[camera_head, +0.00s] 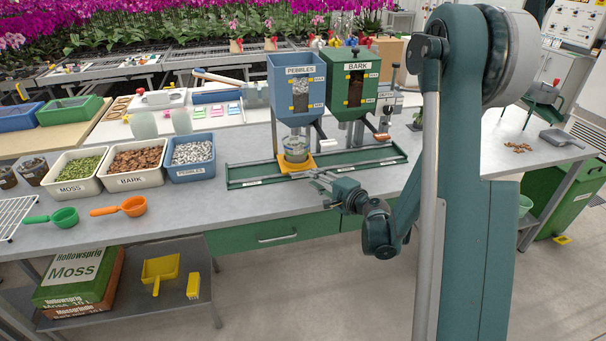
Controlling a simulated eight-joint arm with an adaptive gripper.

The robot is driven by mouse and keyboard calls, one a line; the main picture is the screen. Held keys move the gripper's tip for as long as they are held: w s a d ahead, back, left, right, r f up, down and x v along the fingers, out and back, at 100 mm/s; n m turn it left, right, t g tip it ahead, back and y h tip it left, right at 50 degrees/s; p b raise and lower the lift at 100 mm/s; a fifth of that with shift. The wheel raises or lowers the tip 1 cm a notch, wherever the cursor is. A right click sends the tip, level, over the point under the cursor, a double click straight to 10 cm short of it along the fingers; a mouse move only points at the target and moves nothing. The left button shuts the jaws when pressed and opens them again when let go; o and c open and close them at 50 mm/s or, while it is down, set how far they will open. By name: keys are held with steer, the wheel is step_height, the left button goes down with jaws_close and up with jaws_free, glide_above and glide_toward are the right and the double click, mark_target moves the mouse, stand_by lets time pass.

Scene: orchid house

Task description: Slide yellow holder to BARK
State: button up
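The yellow holder (285,168) sits on the green rail track (245,172), below the blue PEBBLES hopper (283,72). A clear cup (295,146) stands upright in it, with some contents I cannot make out. The dark green BARK hopper (337,65) stands to the right of the PEBBLES hopper, above the right part of the track. My gripper (316,177) reaches in from the right, low at the front edge of the track, close to the holder's right side. The fingers are small here; I cannot tell whether they touch the holder or how wide they are.
Open MOSS (69,188), BARK (132,181) and PEBBLES (190,172) bins stand left of the track. Green (65,217) and orange (133,206) scoops lie in front of them. The track right of the holder, below the BARK hopper, looks clear. Loose bark (519,148) lies at far right.

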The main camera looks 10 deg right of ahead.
steer(key=shift+w, duration=0.1)
steer(key=shift+b+x, duration=0.65)
steer(key=shift+x, duration=3.15)
jaws_close()
